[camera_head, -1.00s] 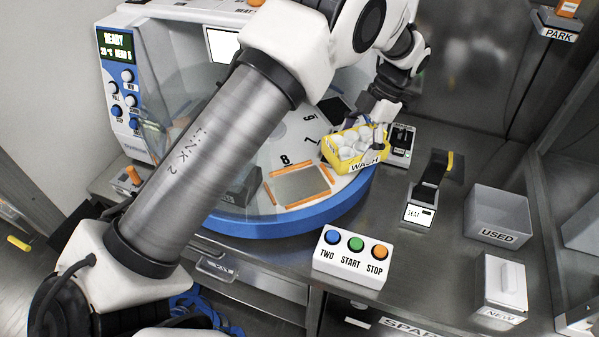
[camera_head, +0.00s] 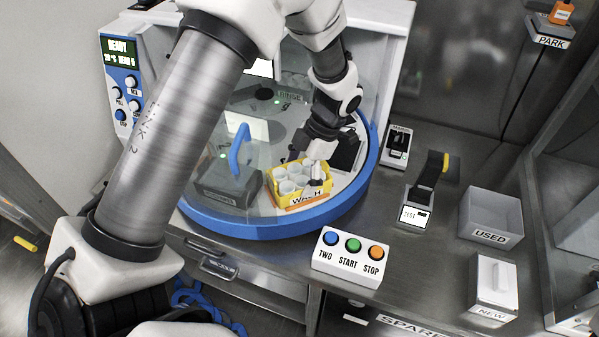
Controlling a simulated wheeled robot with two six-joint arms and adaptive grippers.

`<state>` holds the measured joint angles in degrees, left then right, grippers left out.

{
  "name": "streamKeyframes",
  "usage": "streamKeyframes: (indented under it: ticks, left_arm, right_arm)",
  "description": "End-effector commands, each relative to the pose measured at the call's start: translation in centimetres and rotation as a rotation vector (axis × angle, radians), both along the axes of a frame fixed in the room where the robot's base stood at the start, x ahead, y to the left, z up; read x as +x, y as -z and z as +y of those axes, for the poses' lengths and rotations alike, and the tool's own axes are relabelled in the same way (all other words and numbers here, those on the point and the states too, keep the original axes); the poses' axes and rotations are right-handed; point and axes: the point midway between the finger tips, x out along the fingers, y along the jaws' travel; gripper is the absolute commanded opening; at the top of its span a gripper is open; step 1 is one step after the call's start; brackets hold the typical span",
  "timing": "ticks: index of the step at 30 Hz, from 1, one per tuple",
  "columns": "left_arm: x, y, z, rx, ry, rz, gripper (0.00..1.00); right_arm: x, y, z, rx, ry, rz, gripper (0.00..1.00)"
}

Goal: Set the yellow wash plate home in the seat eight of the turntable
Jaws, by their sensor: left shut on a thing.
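The yellow wash plate (camera_head: 296,199), a small box with white wells and a WASH label, is at the front of the turntable (camera_head: 265,229), which has a blue rim. My left gripper (camera_head: 318,172) is shut on the plate at its right side, from above. The plate is over the place where seat eight's orange-edged frame lies. The plate hides nearly all of that seat, and only a bit of orange shows along its front edge. I cannot tell whether it rests fully down. My right gripper is not in view.
A dark block with a blue handle (camera_head: 238,150) stands close left of the plate. A button box (camera_head: 347,262) sits in front of the turntable. A USED bin (camera_head: 490,213) and a NEW box (camera_head: 493,284) stand at the right.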

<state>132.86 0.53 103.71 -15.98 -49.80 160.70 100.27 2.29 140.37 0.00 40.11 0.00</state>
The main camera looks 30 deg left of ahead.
Motion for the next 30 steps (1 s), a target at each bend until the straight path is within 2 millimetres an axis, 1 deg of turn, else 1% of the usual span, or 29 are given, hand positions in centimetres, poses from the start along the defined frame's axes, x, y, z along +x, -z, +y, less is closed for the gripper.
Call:
streamKeyframes:
  ticks: [3, 4, 13, 16, 17, 20, 23, 27, 30]
  left_arm:
    - [0.0, 0.4, 0.0, 0.0, 0.0, 0.0, 0.45]
    - [0.0, 0.3, 0.0, 0.0, 0.0, 0.0, 0.99]
    - [0.0, 0.2, 0.0, 0.0, 0.0, 0.0, 1.0]
    - [0.0, -0.2, 0.0, 0.0, 0.0, 0.0, 1.0]
    - [0.1, -0.3, -0.1, 0.0, 0.0, -0.001, 1.0]
    - [0.7, -1.6, -0.4, 0.001, 0.0, -0.004, 1.0]
    - [1.6, -3.8, -0.9, 0.001, 0.001, -0.006, 1.0]
    - [2.8, -7.3, -1.6, 0.001, 0.001, -0.006, 1.0]
    - [3.5, -9.3, -2.1, 0.001, 0.0, -0.004, 1.0]
  right_arm:
    - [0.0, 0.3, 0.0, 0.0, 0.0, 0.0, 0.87]
    - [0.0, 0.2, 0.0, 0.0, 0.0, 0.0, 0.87]
    - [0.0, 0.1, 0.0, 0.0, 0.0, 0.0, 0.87]
    - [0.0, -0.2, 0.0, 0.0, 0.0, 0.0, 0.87]
    - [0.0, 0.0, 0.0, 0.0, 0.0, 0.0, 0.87]
    - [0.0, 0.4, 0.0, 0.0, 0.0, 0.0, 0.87]
    - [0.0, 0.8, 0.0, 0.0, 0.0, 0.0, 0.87]
    - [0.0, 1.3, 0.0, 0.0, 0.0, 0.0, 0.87]
    - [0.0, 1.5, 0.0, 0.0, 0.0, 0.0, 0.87]
